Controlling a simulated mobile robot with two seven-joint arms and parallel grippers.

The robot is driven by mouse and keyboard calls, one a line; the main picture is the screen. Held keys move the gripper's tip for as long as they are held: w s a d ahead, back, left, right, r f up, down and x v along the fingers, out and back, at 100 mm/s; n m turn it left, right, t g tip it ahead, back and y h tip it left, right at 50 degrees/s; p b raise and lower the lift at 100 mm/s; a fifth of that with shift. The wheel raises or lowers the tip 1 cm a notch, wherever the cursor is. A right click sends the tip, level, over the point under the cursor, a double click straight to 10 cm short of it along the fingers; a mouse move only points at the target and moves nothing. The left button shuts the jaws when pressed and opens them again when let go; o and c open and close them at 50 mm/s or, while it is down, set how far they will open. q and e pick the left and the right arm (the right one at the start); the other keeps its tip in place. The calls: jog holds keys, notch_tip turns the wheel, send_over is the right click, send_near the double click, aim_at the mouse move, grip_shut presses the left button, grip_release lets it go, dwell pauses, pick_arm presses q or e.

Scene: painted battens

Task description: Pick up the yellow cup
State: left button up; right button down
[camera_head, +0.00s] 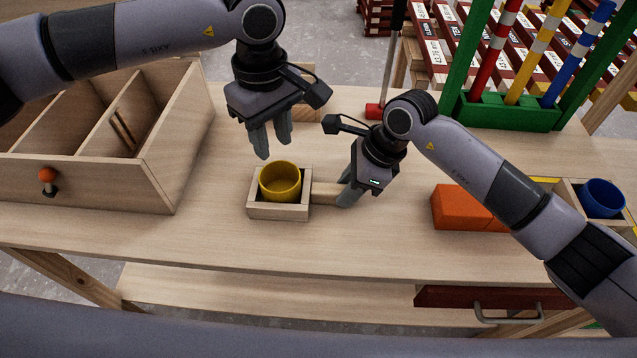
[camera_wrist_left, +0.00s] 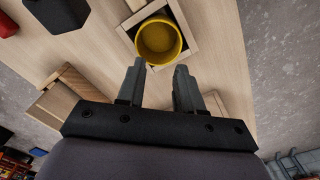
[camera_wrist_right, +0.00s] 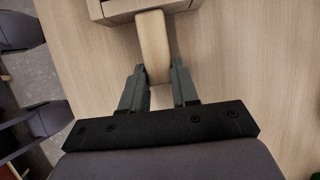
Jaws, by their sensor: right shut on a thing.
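The yellow cup (camera_head: 281,181) stands upright in a small square wooden tray (camera_head: 280,212) on the workbench. The cup also shows at the top of the left wrist view (camera_wrist_left: 158,41), in front of the fingers. My left gripper (camera_head: 271,150) is open and empty, above and just behind the cup, apart from it. My right gripper (camera_head: 347,195) is shut on the tray's wooden handle (camera_head: 325,192), which sticks out to the right. The handle also shows between the fingers in the right wrist view (camera_wrist_right: 153,50).
A wooden divided box (camera_head: 100,185) with an orange-topped knob stands at the left. An orange block (camera_head: 461,207) and a blue cup (camera_head: 603,198) are at the right. A green rack (camera_head: 510,112) with coloured battens stands behind. The bench front is clear.

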aim_at(261, 179)
pick_arm(q)
jog(key=a+f+m, duration=0.1)
jog(key=f, duration=0.2)
jog(key=a+f+m, duration=0.1)
jog(key=f+m, duration=0.1)
jog(key=f, duration=0.1)
jog(key=a+f+m, duration=0.1)
jog(key=f+m, duration=0.1)
jog(key=f, duration=0.1)
jog(key=shift+s+f, duration=0.1)
jog(key=shift+s, duration=0.3)
grip_shut()
dwell(0.3)
